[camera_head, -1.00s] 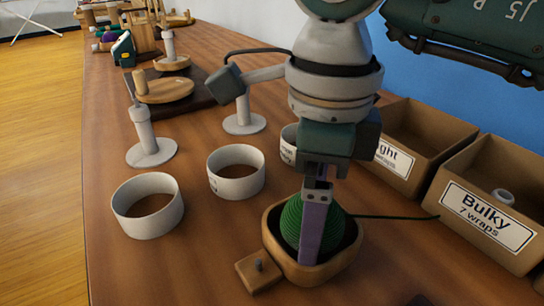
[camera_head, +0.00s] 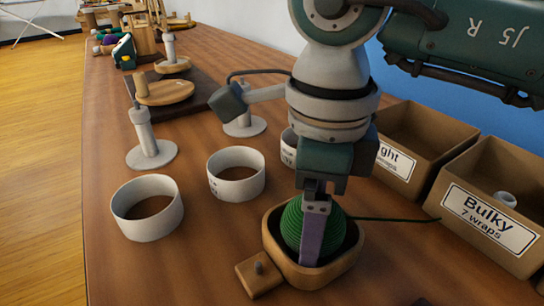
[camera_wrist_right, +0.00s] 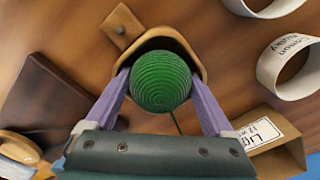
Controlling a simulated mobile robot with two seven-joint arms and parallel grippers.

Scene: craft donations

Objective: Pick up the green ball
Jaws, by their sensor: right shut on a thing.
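The green ball (camera_head: 293,222) of ridged yarn sits in a wooden bowl (camera_head: 350,262) on the table. A thin dark strand runs from it to the right. My right gripper (camera_head: 312,255) reaches down into the bowl from above, and one purple finger hides part of the ball. In the right wrist view the ball (camera_wrist_right: 160,82) is between the two purple fingers (camera_wrist_right: 160,92), which are shut on it. The ball is still within the bowl. My left gripper is not in view.
White rings (camera_head: 147,208) (camera_head: 236,174) stand left of the bowl. Cardboard boxes (camera_head: 490,205), one labelled Bulky, stand to the right. A post on a round base (camera_head: 150,150) and a dark board with a wooden disc (camera_head: 165,92) are further back. The front left tabletop is clear.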

